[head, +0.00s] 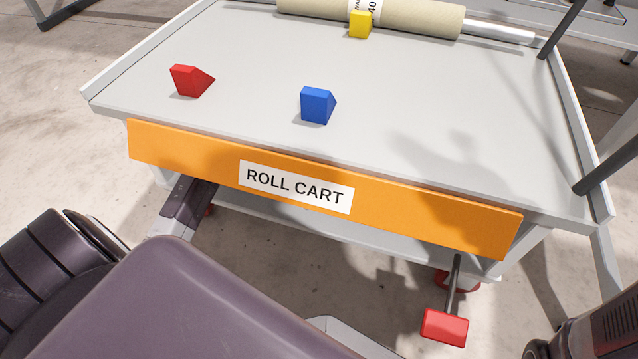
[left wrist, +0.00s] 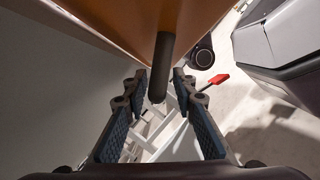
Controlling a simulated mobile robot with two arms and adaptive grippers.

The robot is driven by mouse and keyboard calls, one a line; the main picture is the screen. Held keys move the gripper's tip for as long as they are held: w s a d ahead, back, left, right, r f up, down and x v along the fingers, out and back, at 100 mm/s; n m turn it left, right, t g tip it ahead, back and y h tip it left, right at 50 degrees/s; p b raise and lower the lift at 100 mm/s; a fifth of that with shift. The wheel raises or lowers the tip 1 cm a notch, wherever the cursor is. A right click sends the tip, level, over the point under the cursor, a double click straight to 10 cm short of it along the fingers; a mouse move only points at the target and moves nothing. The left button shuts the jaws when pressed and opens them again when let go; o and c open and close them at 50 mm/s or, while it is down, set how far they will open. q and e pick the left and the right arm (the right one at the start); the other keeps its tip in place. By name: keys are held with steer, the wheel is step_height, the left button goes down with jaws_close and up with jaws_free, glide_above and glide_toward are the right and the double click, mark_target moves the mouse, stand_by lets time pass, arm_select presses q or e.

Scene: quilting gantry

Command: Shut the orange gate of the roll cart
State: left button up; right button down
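The orange gate (head: 200,160) of the roll cart hangs along the near edge of the grey deck (head: 240,60), its top edge about level with the deck and its "ROLL CART" label (head: 296,187) facing me. In the left wrist view the orange panel (left wrist: 125,20) fills the top, with a dark rounded bar (left wrist: 163,65) in front of it. My left gripper (left wrist: 157,85) is open, its fingers on either side of the bar with gaps showing. In the head view its fingers are hidden. My right gripper is not in view.
A red block (head: 188,80), a blue block (head: 317,104), a yellow block (head: 360,24) and a beige roll (head: 415,18) sit on the deck. A red pedal (head: 445,327) sticks out below the gate at right. Concrete floor shows at left.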

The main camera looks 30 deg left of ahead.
arm_select(q)
jaws_close()
